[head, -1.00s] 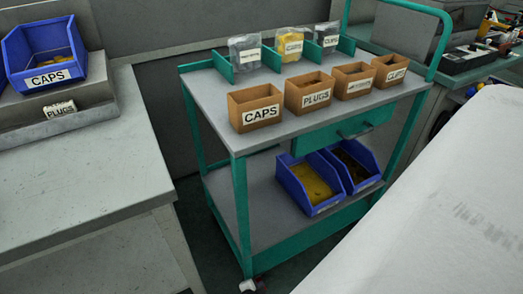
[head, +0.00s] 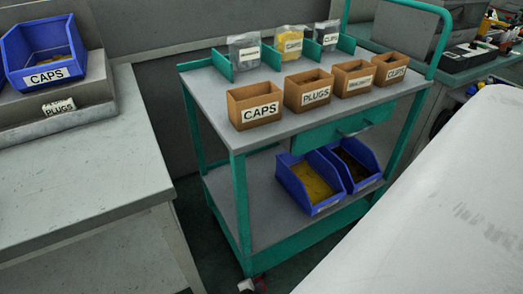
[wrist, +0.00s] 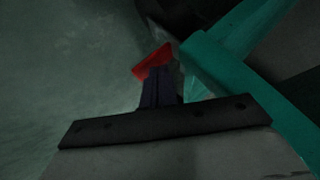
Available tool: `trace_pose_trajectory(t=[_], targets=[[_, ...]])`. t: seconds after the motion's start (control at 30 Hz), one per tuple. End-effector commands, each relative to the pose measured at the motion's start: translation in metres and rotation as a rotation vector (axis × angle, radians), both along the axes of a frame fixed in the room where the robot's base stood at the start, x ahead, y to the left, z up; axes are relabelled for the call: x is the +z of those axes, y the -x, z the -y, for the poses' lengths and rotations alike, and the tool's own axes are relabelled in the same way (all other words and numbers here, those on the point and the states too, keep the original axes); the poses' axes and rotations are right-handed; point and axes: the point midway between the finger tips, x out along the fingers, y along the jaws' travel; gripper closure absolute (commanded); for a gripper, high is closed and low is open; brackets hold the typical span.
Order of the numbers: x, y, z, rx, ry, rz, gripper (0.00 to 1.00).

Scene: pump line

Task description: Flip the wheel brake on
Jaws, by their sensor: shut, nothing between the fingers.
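The red brake lever (wrist: 152,62) shows in the wrist view, just beyond the tips of my gripper (wrist: 161,72). My gripper is shut with nothing between its dark fingers. Its tips overlap the lever in the picture; I cannot tell whether they touch it. The green cart frame (wrist: 215,75) is close on the right, with a dark round shape, probably the wheel (wrist: 180,12), behind the lever. In the head view the cart (head: 240,215) stands in the middle, and its near caster (head: 252,285) is partly cut off at the bottom edge.
The cart carries cardboard boxes (head: 255,115) and bags on top, with blue bins (head: 308,185) on its lower shelf. A grey bench (head: 80,170) stands left, with a narrow floor gap between. My own white arm part fills the lower right.

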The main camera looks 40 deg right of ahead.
Motion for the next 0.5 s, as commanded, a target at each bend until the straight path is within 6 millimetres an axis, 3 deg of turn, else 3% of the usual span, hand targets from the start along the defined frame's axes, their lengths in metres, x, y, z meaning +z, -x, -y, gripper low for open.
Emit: trace_pose_trajectory(t=[0.03,0.5], targets=[[-0.0102,0.0117,0.0053,-0.002,0.005,-0.015,1.00],[-0.0183,0.0108,0.0041,-0.001,0.002,-0.015,1.00]])
